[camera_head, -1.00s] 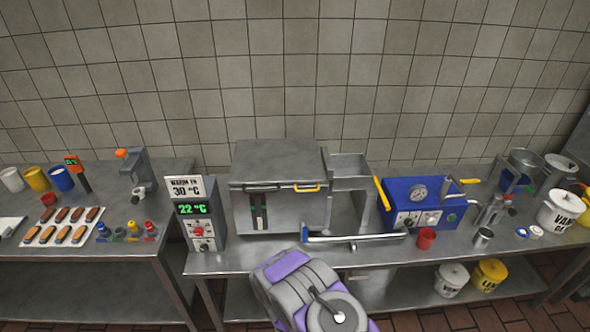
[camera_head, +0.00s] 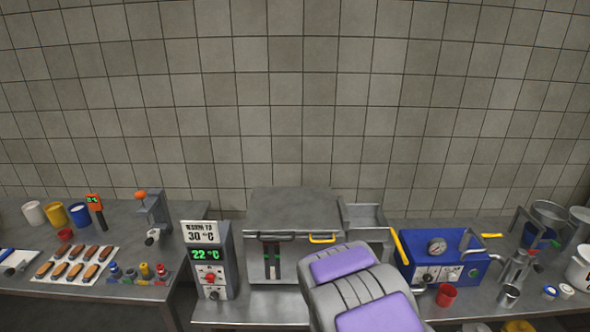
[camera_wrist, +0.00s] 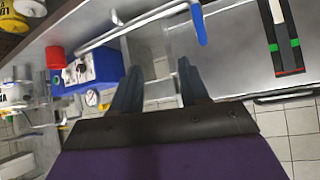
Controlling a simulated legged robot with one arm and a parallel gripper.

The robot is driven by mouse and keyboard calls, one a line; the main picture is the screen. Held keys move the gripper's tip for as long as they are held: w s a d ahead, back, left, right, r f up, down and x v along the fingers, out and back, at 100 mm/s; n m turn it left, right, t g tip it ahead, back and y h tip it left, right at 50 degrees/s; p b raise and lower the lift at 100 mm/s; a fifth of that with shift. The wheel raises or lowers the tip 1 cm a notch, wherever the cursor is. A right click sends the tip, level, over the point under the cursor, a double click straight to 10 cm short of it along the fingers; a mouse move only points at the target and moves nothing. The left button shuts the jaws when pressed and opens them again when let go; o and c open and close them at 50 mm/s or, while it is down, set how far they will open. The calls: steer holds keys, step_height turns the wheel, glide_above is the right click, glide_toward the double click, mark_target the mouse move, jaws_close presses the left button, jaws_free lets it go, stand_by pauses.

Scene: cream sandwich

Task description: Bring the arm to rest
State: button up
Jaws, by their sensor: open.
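My arm, with purple and grey links, rises in front of the steel box machine (camera_head: 292,210) in the head view and hides part of its front. My gripper (camera_wrist: 158,65) shows in the wrist view with its two dark fingers apart. Nothing is between the fingers. Past them is steel surface. The gripper itself cannot be made out in the head view.
A temperature box (camera_head: 208,262) reading 22 °C stands left of the steel machine. A blue machine (camera_head: 440,262) and red cup (camera_head: 446,295) stand right. A tray of éclairs (camera_head: 70,266) lies on the left table. A blue-ended bar (camera_wrist: 150,22) shows in the wrist view.

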steer(key=s+r+n+g, duration=0.1)
steer(key=s+r+g, duration=0.3)
steer(key=s, duration=1)
steer(key=s+r+n+g+y, duration=0.1)
steer(key=s+r+g, duration=0.2)
steer(key=s+r, duration=0.7)
steer(key=s+d+r+n+g+y, duration=0.1)
steer(key=s+r+g, duration=0.3)
steer(key=s, duration=1.3)
step_height(320, 180, up, 3)
steer(key=shift+s+r+g, duration=0.2)
steer(key=shift+s+g, duration=0.1)
